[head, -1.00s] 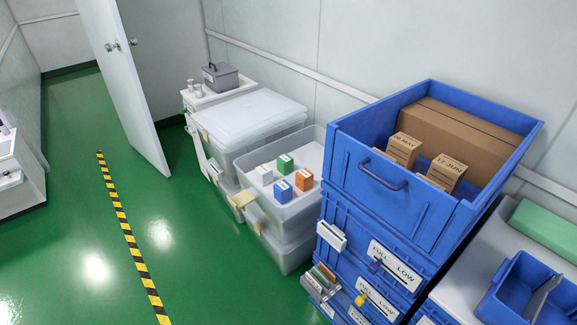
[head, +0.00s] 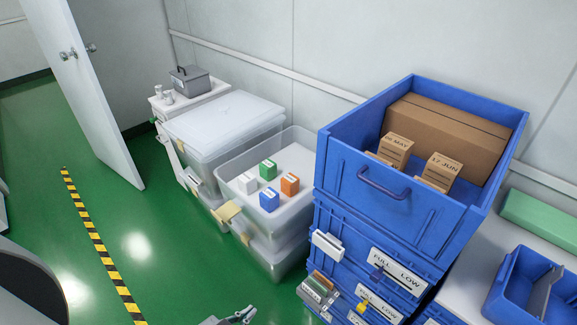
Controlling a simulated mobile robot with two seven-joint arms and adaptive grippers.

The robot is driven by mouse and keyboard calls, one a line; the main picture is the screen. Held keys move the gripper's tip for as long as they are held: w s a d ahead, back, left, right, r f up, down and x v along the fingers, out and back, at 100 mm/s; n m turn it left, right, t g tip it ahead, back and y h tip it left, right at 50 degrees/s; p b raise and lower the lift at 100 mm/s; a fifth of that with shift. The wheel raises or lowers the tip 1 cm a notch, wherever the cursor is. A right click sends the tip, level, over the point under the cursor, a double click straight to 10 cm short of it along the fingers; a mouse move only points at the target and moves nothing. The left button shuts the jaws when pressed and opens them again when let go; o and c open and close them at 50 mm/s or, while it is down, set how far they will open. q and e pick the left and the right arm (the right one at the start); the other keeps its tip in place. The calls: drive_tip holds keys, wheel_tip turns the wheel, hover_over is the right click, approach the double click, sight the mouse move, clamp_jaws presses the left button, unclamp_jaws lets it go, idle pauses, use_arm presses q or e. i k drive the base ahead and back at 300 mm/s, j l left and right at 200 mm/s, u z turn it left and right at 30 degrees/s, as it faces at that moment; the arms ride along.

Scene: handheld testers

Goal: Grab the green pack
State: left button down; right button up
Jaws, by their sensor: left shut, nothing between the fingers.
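The green pack (head: 267,171) is a small box with a white label on top. It stands in an open translucent bin (head: 228,170), among a white pack (head: 246,184), a blue pack (head: 269,201) and an orange pack (head: 290,184). The packs stand apart from one another. My left gripper (head: 243,315) shows at the bottom edge, partly cut off by the frame. It is shut and empty, well below and in front of the bin, touching none of the packs. My right gripper is not in view.
A lidded translucent bin (head: 225,117) stands left of the open one. Stacked blue crates (head: 375,205) with cardboard boxes rise at the right, higher than the packs. A blue tray (head: 506,285) stands far right. Green floor in front of the bins is clear.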

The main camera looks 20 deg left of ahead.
sight(268, 168)
drive_tip(key=i+j+z, duration=0.2)
drive_tip(key=j, duration=0.4)
drive_tip(key=j+z, duration=0.2)
drive_tip(key=j, duration=0.45)
drive_tip(key=i+j+z, duration=0.2)
drive_tip(key=j, duration=0.4)
drive_tip(key=j+z, duration=0.15)
drive_tip(key=j, duration=3.5)
drive_tip(key=k, duration=0.1)
